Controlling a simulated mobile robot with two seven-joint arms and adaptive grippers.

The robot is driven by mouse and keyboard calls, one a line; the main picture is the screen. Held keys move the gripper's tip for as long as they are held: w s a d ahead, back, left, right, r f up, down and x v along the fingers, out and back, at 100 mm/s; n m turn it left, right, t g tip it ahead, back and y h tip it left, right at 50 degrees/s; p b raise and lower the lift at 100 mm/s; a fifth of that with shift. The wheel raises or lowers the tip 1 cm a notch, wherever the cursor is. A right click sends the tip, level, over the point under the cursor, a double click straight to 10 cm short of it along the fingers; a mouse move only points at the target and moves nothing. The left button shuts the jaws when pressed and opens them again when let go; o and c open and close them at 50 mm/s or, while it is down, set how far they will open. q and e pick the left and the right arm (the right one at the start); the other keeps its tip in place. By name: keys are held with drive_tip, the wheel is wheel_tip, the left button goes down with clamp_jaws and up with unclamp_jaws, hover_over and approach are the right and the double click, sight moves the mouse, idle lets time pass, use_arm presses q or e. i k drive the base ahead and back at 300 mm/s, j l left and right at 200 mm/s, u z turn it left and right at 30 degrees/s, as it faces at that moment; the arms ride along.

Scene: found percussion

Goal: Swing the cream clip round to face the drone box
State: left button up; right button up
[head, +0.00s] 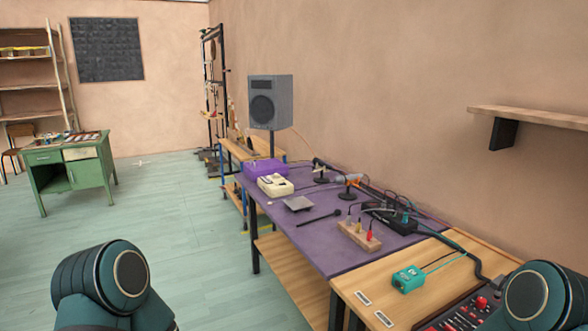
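I cannot surely pick out the cream clip in the head view; a tiny pale thing (270,203) lies near the left edge of the purple-topped table (325,262), too small to make out. Which thing is the drone box is not clear either. A small wooden block (352,237) with pale, red and dark upright parts stands on the purple top. A teal box (408,279) with a cable sits nearer, on bare wood. Neither gripper is in view; only rounded parts of my arms show at the bottom left and bottom right.
A cream device (275,186), a purple box (264,168), a grey plate (298,204) and a black rod (318,218) share the table. Cables and a dark box (393,221) crowd its wall side. A red-and-black panel (470,312) is near. Floor left of the table is clear.

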sight(325, 170)
drive_tip(key=i+j+u, duration=0.6)
drive_tip(key=i, duration=0.15)
drive_tip(key=i+u, duration=0.25)
drive_tip(key=i, duration=0.15)
drive_tip(key=i+j, duration=0.2)
drive_tip(key=i, duration=0.45)
drive_tip(key=i+j+u, duration=0.1)
drive_tip(key=i, duration=0.6)
drive_tip(key=i+z, duration=0.25)
drive_tip(key=z, duration=0.2)
drive_tip(key=i+j+z, duration=0.2)
drive_tip(key=z, duration=0.3)
drive_tip(key=i+j+z, duration=0.2)
drive_tip(key=z, duration=0.25)
drive_tip(key=i+j+z, duration=0.1)
drive_tip(key=j+z, duration=0.35)
drive_tip(key=i+j+z, duration=0.1)
drive_tip(key=j+z, duration=0.15)
drive_tip(key=z, duration=0.2)
